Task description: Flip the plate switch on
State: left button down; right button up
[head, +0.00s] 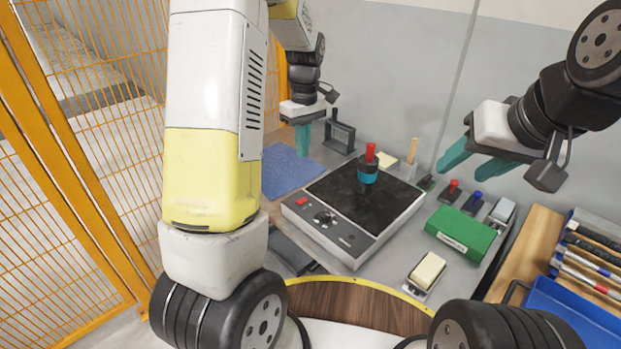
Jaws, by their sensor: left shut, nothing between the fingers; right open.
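A grey hot plate (399,212) with a flat black top sits in the middle of the bench. Its sloping front panel holds a small red switch (301,201) at the left end and a black round knob (325,217) beside it. I cannot tell from this view which way the switch is set. My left gripper (303,150) has teal fingers, shut and empty, above the back left of the bench, behind the hot plate and apart from the switch. My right gripper (459,163) is open and empty, raised at the right, away from the hot plate.
A blue-banded pot with a red handle (368,170) stands on the black top. A blue mat (288,169) lies left of it, a dark holder (339,134) behind. A green box (460,234) and a cream block (428,271) sit right. Orange mesh fencing (75,150) stands left.

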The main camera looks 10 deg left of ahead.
aim_at(299, 203)
pick_arm(q)
jog(key=f, duration=0.1)
jog(key=w, duration=0.1)
jog(key=f+n, duration=0.1)
jog(key=shift+w+a+f+g+y, duration=0.15)
jog(key=shift+w+f+g+y, duration=0.1)
jog(key=shift+f+g+y, duration=0.1)
jog(key=f, duration=0.4)
jog(key=s+f, duration=0.1)
jog(key=f, duration=0.4)
jog(key=a+f, duration=0.1)
jog(key=f, duration=0.3)
jog(key=shift+s+f, duration=0.25)
jog(key=shift+f, duration=0.15)
jog(key=shift+s+f, duration=0.15)
jog(key=shift+f, duration=0.15)
